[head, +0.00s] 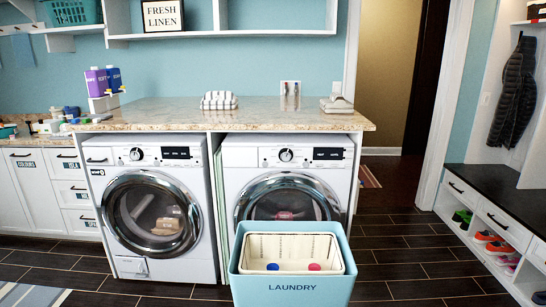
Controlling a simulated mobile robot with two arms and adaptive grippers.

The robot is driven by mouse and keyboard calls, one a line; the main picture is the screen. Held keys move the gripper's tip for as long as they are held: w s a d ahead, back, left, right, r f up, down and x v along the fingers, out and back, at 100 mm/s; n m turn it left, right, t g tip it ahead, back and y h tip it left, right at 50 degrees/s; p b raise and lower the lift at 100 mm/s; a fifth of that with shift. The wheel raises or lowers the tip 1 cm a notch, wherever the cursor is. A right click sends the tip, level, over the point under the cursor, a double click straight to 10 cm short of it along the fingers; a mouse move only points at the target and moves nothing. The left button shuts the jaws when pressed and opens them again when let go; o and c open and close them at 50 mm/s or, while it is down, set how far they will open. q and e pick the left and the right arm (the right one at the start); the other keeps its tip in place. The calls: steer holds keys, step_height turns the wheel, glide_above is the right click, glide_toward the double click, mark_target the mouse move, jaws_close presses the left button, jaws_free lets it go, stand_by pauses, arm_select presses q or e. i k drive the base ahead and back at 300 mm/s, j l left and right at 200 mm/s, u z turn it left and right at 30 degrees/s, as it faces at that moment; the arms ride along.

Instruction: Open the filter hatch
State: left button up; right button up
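Two white front-loading machines stand under the stone counter. The left machine (158,208) has a small square filter hatch (132,267) at its lower left corner. The hatch looks closed, but it is too small to be sure. The right machine (289,160) has its lower front hidden behind the laundry bin, so any hatch there cannot be seen. Both round doors look shut, with items behind the glass. Neither of my grippers is in view.
A blue laundry bin (290,289) with a cream liner stands before the right machine. The floor before the left machine is clear dark tile, with a striped rug (30,296) at the lower left. White drawers (75,192) stand left, a shoe bench (500,225) right.

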mark_target(125, 264)
steer(key=i+j+u, duration=0.2)
steer(key=i+j, duration=0.6)
steer(key=i, duration=0.05)
